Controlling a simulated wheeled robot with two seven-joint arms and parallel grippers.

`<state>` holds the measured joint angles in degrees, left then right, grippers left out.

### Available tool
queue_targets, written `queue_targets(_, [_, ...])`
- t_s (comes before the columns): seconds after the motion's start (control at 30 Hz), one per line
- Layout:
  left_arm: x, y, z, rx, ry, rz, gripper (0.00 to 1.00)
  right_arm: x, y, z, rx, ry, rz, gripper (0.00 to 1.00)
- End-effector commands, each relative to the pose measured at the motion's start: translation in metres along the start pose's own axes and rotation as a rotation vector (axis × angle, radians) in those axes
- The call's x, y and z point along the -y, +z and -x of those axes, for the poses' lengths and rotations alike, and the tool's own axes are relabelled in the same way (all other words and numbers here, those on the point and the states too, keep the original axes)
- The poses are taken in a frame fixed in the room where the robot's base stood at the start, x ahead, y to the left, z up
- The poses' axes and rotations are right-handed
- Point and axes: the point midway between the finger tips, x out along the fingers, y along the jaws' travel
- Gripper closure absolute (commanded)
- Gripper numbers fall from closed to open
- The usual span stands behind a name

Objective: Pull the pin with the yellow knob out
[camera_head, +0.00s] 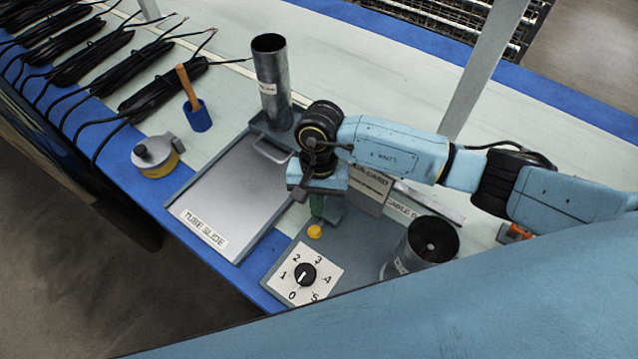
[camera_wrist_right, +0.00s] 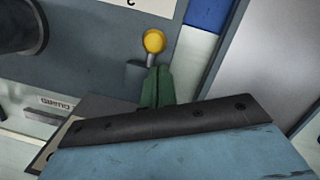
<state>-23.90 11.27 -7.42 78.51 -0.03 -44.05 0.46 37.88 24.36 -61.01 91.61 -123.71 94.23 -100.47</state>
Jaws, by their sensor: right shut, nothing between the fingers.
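The pin's yellow knob (camera_head: 314,232) stands out on the grey panel, between the dial and my right gripper. It also shows in the right wrist view (camera_wrist_right: 154,41), on a small grey block. My right gripper (camera_head: 317,214) comes down from above, just behind the knob. In the right wrist view its green fingers (camera_wrist_right: 156,84) are together and empty, with their tips just short of the knob. I cannot tell if they touch the block. My left gripper is not in view.
The dial (camera_head: 305,274) with numbers is in front of the knob. A metal cup (camera_head: 430,243) stands to the right. The tube slide tray (camera_head: 215,190) lies left, with an upright metal tube (camera_head: 270,75) behind it. A yellow tin (camera_head: 158,157) and black cable bundles lie farther left.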

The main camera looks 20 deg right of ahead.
Motion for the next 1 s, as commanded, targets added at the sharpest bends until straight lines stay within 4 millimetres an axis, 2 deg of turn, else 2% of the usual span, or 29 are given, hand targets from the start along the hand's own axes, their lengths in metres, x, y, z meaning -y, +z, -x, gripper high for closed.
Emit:
queue_targets(0.13, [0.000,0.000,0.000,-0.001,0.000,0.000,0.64,0.000,0.007,-0.005,0.000,0.000,0.000,1.00])
queue_targets(0.5, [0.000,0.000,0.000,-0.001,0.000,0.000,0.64,0.000,0.009,-0.005,-0.001,0.000,0.000,1.00])
queue_targets(0.63, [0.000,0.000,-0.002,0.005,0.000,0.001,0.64,0.004,0.017,-0.009,-0.002,0.000,0.002,1.00])
queue_targets(0.77, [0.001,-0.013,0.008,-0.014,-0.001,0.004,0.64,0.007,0.028,-0.013,-0.002,0.000,0.000,1.00])
queue_targets(1.0, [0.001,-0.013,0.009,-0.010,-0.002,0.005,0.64,0.007,0.031,-0.015,0.004,0.003,-0.001,1.00])
